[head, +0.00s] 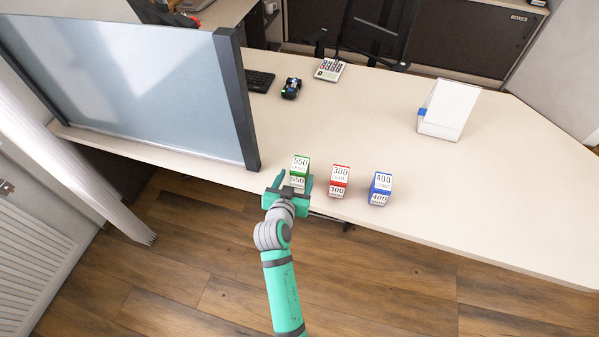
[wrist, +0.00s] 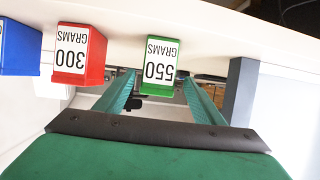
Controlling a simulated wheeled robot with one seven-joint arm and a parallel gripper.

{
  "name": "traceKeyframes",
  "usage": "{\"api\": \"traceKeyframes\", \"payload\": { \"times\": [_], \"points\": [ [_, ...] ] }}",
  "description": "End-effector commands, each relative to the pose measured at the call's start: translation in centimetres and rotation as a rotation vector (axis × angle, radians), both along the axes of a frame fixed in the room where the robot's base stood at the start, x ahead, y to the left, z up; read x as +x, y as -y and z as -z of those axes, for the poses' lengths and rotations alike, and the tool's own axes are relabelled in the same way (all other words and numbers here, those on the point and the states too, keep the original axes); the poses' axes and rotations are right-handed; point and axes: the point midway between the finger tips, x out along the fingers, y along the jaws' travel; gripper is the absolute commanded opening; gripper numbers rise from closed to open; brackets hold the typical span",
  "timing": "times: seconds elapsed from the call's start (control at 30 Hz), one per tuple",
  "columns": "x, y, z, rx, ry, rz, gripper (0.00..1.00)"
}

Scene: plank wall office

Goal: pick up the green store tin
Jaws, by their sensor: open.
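The green store tin (head: 300,166) stands upright near the front edge of the desk, with a white label reading 550 grams. It is the leftmost of a row of tins in the head view. In the wrist view the green tin (wrist: 159,65) appears upside down, ahead of and between the fingers. My gripper (head: 289,187) is at the desk's front edge, right in front of the green tin. In the wrist view the gripper (wrist: 160,88) has its fingers wide apart. The lower part of the tin is partly hidden by the gripper in the head view.
A red tin (head: 339,180) marked 300 and a blue tin (head: 380,188) marked 400 stand to the right. A grey divider panel (head: 130,85) rises on the left. A calculator (head: 330,69), a keyboard (head: 260,81) and a white holder (head: 447,108) lie farther back. The desk's middle is clear.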

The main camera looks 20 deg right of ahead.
Motion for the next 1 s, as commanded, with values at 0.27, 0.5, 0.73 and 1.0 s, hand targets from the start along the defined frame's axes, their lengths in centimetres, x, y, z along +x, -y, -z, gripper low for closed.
{"api": "traceKeyframes", "payload": {
  "times": [0.27, 0.5, 0.73, 1.0],
  "points": [
    [2.2, 1.7, 1.2, -0.002, 0.0, 0.003, 0.62],
    [4.0, 2.8, 2.1, -0.001, 0.0, 0.002, 0.62],
    [4.1, 2.8, 2.2, -0.001, 0.001, 0.001, 0.62],
    [4.1, 2.6, 2.1, -0.001, 0.001, -0.002, 0.0]
  ]
}}
